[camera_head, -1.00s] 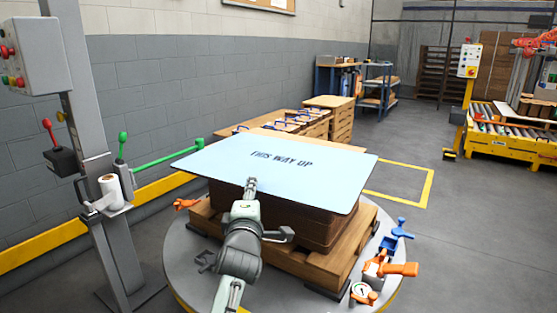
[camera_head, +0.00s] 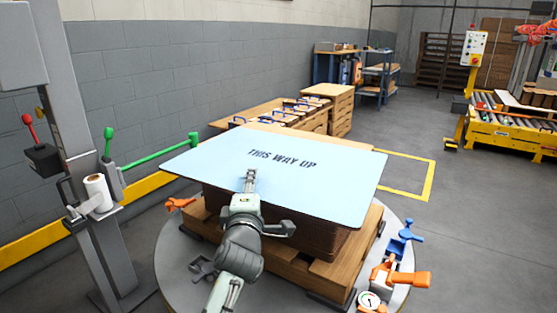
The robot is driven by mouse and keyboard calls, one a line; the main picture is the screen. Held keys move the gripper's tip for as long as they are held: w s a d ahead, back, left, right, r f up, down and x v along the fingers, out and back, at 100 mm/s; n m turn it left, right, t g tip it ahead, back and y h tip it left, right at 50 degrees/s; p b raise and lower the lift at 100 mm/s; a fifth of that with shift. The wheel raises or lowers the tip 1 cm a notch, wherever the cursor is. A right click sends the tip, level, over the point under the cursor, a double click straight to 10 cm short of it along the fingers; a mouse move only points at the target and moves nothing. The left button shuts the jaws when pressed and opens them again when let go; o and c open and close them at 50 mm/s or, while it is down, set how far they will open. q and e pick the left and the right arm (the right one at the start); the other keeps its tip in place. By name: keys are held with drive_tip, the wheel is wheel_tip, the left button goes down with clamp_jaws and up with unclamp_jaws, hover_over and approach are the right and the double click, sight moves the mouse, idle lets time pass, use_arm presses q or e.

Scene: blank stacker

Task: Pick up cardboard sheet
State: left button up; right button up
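A light blue sheet (camera_head: 310,190) marked "THIS WAY UP" lies over a brown stack (camera_head: 262,211) on a wooden pallet (camera_head: 365,250). The sheet overhangs the stack. My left gripper (camera_head: 250,174) is over the near edge of the sheet, with its narrow fingertips below the printed words. The fingers look close together, but the frame is too small to tell whether they are shut or touch the sheet. My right gripper is not in view.
The pallet stands on a round grey turntable (camera_head: 185,252). An orange and blue tool with a gauge (camera_head: 370,300) sits at its right. A grey post (camera_head: 75,130) with a green lever arm (camera_head: 160,157) stands left. Wooden crates (camera_head: 330,105) stand behind.

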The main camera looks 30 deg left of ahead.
use_arm(q)
clamp_jaws()
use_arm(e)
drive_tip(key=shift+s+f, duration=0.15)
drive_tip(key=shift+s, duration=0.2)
use_arm(q)
drive_tip(key=shift+r, duration=0.15)
